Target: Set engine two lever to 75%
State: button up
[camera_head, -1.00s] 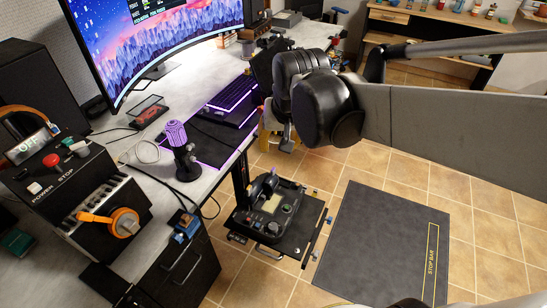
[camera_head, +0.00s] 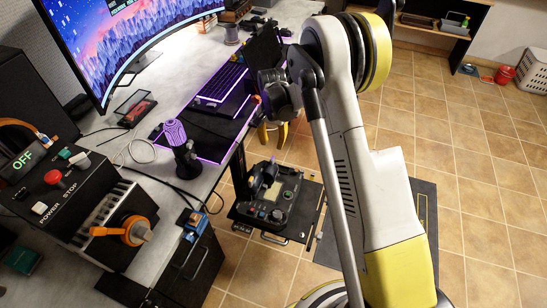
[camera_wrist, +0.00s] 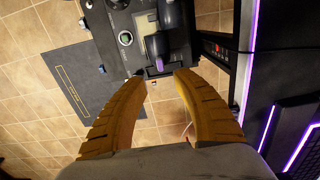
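A black control unit (camera_head: 267,205) with a small screen, round dial and upright dark handle sits on a low tray beside the desk. In the wrist view its handle (camera_wrist: 178,25) is dark, and a purple-tinted part (camera_wrist: 158,45) shows next to it. I cannot tell which part is the engine two lever, and no percentage marks are readable. My gripper (camera_wrist: 160,77) has its two ribbed orange-yellow fingers spread with nothing between them. The fingertips appear just short of the unit's near edge in the wrist view; whether they touch it is unclear.
A dark floor mat (camera_wrist: 85,75) lies beside the tray. Tiled floor at the right is open.

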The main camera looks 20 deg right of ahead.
aim_at(272, 158)
notch_tip(272, 158, down, 10)
jog(key=b, duration=0.3)
jog(key=shift+r, duration=0.15)
jog(key=shift+c, duration=0.5)
grip_shut()
